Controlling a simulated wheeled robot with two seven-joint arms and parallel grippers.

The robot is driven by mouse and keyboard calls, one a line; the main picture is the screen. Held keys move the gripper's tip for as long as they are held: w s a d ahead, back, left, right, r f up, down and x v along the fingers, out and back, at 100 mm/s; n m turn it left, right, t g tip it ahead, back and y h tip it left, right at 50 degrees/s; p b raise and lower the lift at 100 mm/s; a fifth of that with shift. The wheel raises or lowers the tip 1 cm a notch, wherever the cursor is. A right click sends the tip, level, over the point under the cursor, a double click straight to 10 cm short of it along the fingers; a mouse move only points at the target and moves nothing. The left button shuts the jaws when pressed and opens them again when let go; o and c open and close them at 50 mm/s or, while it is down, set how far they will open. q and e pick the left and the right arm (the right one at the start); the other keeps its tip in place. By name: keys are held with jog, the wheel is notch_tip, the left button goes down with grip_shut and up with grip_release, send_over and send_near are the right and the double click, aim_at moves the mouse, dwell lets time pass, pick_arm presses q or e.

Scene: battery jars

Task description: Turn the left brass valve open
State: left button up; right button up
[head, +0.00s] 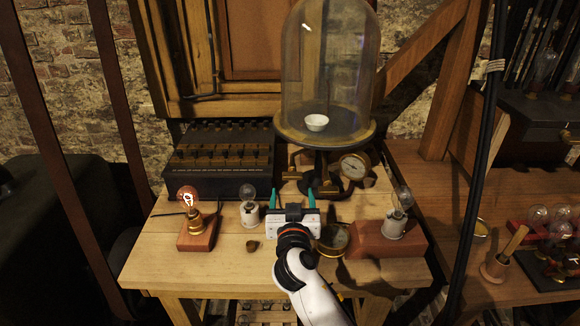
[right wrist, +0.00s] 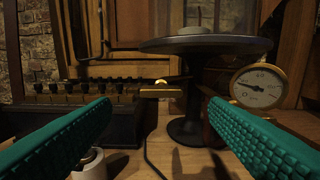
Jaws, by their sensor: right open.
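The left brass valve (head: 293,165) sits on the left side of the stand under the glass bell jar (head: 331,75). In the right wrist view its brass handle (right wrist: 160,92) lies level, sideways across the picture, centred between my fingers and beyond their tips. My right gripper (head: 291,198) is open with green fingers, in front of the valve and apart from it. Its fingers also show in the right wrist view (right wrist: 160,108), with nothing between them. My left gripper is in neither view.
A round gauge (head: 354,166) is right of the valve. A dark box with switches (head: 222,158) stands left. A lit bulb (head: 187,198), a clear bulb (head: 249,206) and another bulb on a red block (head: 388,240) flank my right gripper on the wooden table (head: 200,270).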

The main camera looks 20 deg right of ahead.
aim_at(292, 178)
jog(key=x, duration=0.5)
jog(key=shift+d+r+p, duration=0.1)
jog(key=shift+r+p, duration=0.15)
jog(key=shift+p, duration=0.15)
jog(key=x, duration=0.4)
jog(key=shift+w+f, duration=0.1)
jog(key=shift+f, duration=0.15)
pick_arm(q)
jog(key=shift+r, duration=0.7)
pick_arm(e)
jog(key=shift+w+d, duration=0.15)
jog(key=shift+w, duration=0.4)
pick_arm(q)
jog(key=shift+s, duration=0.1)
pick_arm(e)
jog(key=c, duration=1)
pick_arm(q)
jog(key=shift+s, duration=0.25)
